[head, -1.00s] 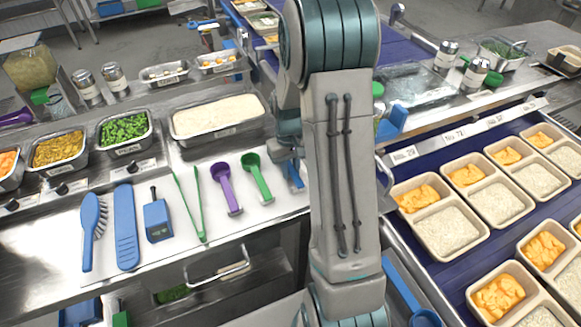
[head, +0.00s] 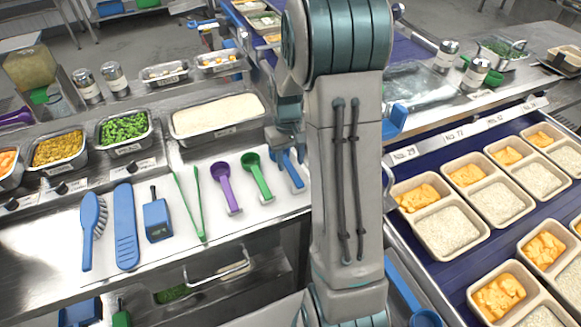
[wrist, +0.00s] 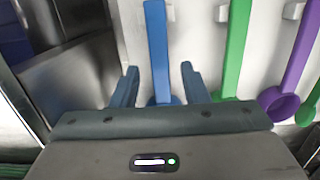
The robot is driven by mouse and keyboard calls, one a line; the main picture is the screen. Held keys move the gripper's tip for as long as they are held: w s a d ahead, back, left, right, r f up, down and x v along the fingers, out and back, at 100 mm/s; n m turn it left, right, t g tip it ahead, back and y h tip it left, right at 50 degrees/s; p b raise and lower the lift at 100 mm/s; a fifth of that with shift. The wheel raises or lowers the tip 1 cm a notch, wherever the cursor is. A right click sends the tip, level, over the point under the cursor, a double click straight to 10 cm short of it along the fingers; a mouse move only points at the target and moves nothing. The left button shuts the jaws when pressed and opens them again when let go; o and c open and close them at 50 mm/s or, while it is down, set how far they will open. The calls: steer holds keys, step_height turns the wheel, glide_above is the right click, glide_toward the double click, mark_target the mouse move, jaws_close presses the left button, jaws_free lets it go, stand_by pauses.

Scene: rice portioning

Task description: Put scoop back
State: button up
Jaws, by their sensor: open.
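A blue scoop (head: 292,174) lies on the white mat (head: 218,222), to the right of the green scoop (head: 259,180) and the purple scoop (head: 226,188). My gripper (wrist: 159,76) is open in the wrist view, with one finger on each side of the blue scoop (wrist: 157,45) and visible gaps between. The scoop's bowl end is partly hidden behind my gripper. In the head view my gripper (head: 290,140) is at the scoop's far end, partly hidden by my arm. The green scoop (wrist: 234,50) and purple scoop (wrist: 293,85) also show in the wrist view.
Green tongs (head: 187,205), a blue brush (head: 91,225) and other blue tools lie left on the mat. A rice pan (head: 218,117) stands behind the scoops. Filled trays (head: 447,232) sit on the blue conveyor at right.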

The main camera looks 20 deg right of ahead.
mark_target(289, 165)
step_height(289, 165, up, 8)
steer(key=s+a+r+t, duration=0.2)
steer(key=s+a, duration=0.3)
steer(key=s, duration=0.4)
steer(key=s+a+r+t, duration=0.2)
steer(key=s+a+r, duration=0.2)
steer(key=s, duration=0.5)
steer(key=shift+s+a, duration=0.3)
steer(key=shift+a, duration=0.05)
steer(key=shift+c, duration=0.5)
steer(key=shift+d, duration=0.1)
